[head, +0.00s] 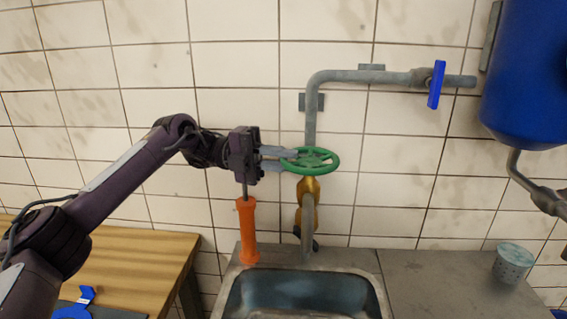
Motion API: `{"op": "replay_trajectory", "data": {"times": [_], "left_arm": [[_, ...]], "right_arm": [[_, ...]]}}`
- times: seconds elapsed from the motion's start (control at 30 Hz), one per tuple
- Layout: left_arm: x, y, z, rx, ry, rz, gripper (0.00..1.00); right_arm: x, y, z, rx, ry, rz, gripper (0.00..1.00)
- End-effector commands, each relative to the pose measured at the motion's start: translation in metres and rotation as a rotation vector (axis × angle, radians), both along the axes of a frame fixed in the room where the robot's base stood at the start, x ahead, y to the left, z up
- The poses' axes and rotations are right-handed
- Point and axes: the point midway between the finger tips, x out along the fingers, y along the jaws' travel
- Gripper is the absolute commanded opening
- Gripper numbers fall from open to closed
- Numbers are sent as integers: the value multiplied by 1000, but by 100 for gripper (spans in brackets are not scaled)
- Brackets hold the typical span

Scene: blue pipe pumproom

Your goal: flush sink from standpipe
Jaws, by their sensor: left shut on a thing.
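A green handwheel (325,166) sits level on a brass valve (307,192) on the grey standpipe (311,128) at the wall. My left gripper (290,154) reaches in from the left and is shut on the left part of the wheel's rim. The steel sink (305,293) lies below the pipe; its visible basin looks dark bluish. No running water is visible at the pipe. My right gripper is out of view.
An orange upright object (248,232) stands by the sink's back left corner, just under my left gripper. A blue-handled valve (436,85) and a blue tank (524,75) are at upper right. A perforated cup (512,263) stands on the right counter. A wooden table (135,268) is at left.

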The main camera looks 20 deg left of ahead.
Motion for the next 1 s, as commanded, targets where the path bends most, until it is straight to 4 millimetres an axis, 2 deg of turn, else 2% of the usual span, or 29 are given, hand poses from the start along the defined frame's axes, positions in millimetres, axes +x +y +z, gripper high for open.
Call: {"op": "replay_trajectory", "data": {"times": [0.03, 0.5, 1.0], "left_arm": [[2, 1, 5, -2, -11, -15, 0], [6, 1, 6, -6, -10, -128, 0], [7, 2, 7, -9, -11, -144, 0]], "right_arm": [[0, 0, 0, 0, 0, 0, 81], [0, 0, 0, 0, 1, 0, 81], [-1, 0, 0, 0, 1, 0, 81]]}}
